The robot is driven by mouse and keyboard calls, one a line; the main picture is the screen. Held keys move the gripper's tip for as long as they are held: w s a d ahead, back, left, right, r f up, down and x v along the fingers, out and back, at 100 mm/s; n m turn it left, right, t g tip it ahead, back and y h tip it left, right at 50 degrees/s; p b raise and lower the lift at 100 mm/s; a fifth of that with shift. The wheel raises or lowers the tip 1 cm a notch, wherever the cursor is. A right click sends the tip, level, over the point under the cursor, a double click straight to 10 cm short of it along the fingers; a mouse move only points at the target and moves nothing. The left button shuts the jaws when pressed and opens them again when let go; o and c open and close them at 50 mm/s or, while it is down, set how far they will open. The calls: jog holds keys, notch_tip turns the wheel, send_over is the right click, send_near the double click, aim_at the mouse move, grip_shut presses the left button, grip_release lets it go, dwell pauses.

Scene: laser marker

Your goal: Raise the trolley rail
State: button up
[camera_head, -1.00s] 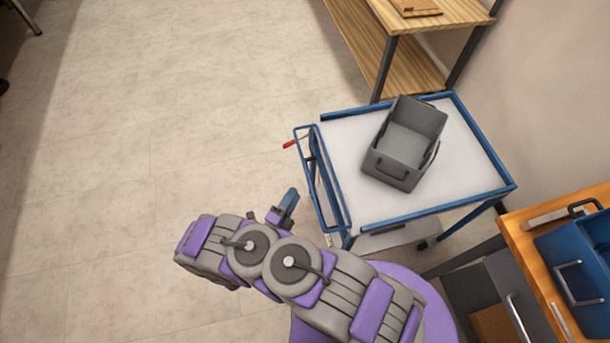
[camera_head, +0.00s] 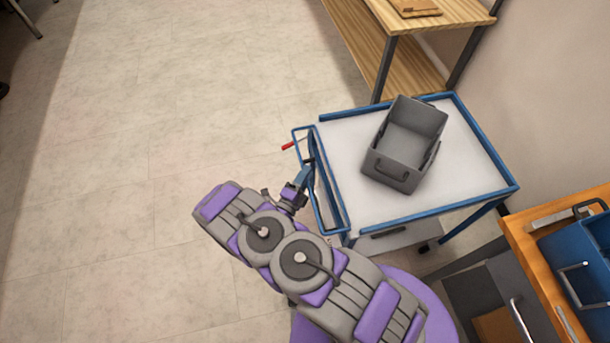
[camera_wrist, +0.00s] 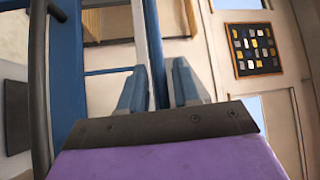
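The trolley rail (camera_head: 302,128) is a blue tubular frame along the left side of the trolley (camera_head: 355,140). My gripper (camera_head: 304,174) is at the rail's left side in the head view. In the wrist view, my gripper's two blue-grey fingers (camera_wrist: 160,88) stand apart, with a blue bar of the rail (camera_wrist: 155,50) running up between them. I cannot tell whether the fingers touch the bar. A red-tipped lever (camera_head: 288,146) sticks out to the left near the rail's far end.
A grey open bin (camera_head: 405,145) sits on the trolley's white top. A wooden shelf unit (camera_head: 375,45) stands behind. An orange bench (camera_head: 540,260) with a blue toolbox (camera_head: 585,255) is at the right. The floor (camera_head: 130,150) to the left is clear.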

jog(key=shift+a, duration=0.15)
grip_shut()
